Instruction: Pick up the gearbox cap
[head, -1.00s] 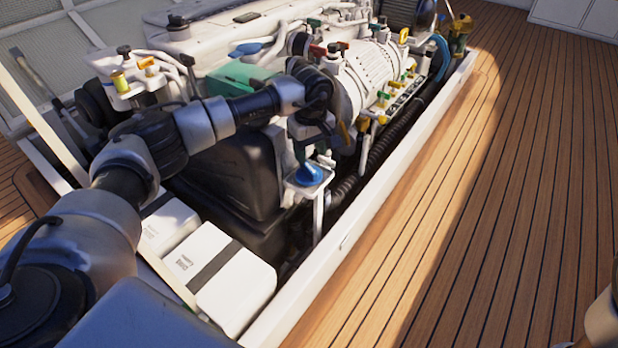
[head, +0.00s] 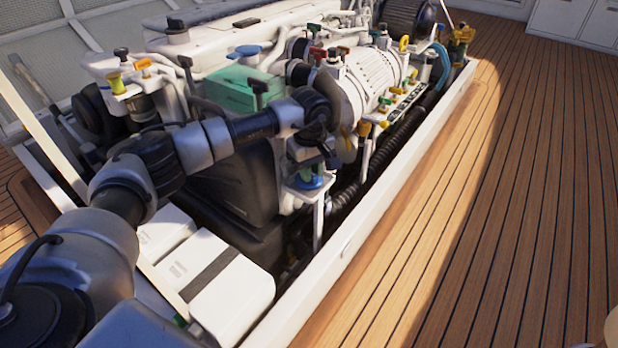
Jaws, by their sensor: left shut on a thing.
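A blue round cap (head: 308,182), which looks like the gearbox cap, sits at a small white bracket on the near corner of the engine. My left gripper (head: 310,168) reaches down over it from above and is shut on it. The fingertips are small and dark here and partly hide the cap's top. The cap appears to be still at the bracket; I cannot tell whether it has lifted at all. My right gripper is out of view.
The white engine block (head: 225,42) carries several coloured caps and handles. A green box (head: 243,90) lies behind my left arm. Two white boxes (head: 225,285) stand in the near end of the hatch. A white hatch rim (head: 345,250) borders clear wooden deck (head: 500,210).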

